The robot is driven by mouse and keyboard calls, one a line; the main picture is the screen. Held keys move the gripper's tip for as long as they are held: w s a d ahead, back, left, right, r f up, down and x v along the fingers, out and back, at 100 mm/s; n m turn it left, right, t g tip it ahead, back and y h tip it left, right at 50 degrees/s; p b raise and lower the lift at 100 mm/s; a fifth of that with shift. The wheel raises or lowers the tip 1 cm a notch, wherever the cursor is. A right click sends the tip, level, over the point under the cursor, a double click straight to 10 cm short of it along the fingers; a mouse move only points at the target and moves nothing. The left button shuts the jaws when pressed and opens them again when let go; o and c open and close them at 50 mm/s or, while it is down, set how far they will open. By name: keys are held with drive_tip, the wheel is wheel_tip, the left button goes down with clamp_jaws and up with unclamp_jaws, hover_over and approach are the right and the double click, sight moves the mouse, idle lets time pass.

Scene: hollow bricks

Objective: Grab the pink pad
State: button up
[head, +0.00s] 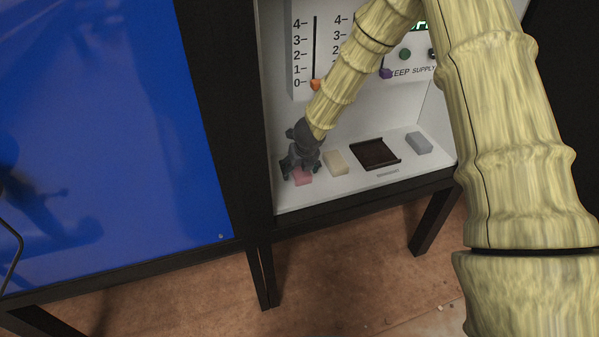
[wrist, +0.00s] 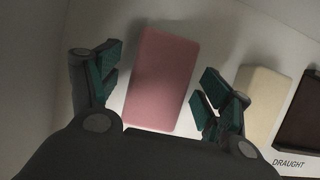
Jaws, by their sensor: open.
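The pink pad (head: 303,178) lies flat on the white shelf near its left end. In the wrist view the pink pad (wrist: 161,80) is a rounded block, slightly tilted in the picture, between the two open fingers. My gripper (head: 300,168) is over the pad and partly hides it in the head view. In the wrist view my gripper (wrist: 158,88) is open, with green-padded fingertips on either side of the pad and gaps on both sides. Whether the fingertips are level with the pad is hard to tell.
A cream block (head: 336,163) sits just right of the pad, close to the right finger. A dark brown tray (head: 375,154) and a grey block (head: 418,143) stand farther right. The panel behind has sliders with orange (head: 315,85) and purple (head: 386,73) knobs. The cabinet's left wall is close by.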

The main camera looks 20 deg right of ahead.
drive_tip(key=shift+f, duration=0.25)
idle(0.4)
drive_tip(key=shift+s, duration=0.1)
drive_tip(key=c, duration=1)
